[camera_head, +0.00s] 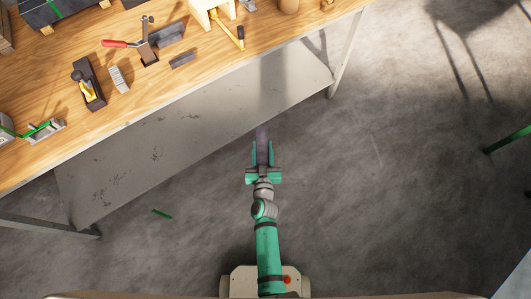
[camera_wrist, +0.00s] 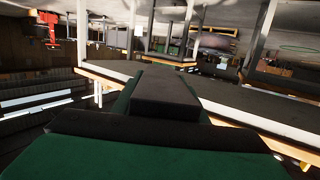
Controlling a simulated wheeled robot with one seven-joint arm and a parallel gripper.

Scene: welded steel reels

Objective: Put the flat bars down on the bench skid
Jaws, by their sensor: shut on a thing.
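My gripper (camera_head: 263,153), with green fingers, is shut on a dark grey flat bar (camera_head: 263,137) that points away from my base toward the bench. In the wrist view the dark bar (camera_wrist: 165,90) lies between the green fingers; I cannot tell whether it is one bar or a stack. The gripper appears out over the floor, short of the wooden bench top (camera_head: 215,62). At the top left, a dark load with a green strap (camera_head: 52,14) rests on small wooden blocks, possibly the bench skid; it is cut by the picture's edge.
On the bench are a hand plane (camera_head: 88,84), a red-handled clamp (camera_head: 145,42), dark metal pieces (camera_head: 170,36) and a yellow-handled hammer (camera_head: 229,35). A grey lower shelf (camera_head: 190,135) spans beneath the bench. A green strip (camera_head: 162,213) lies on the floor, which is otherwise clear around my arm.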

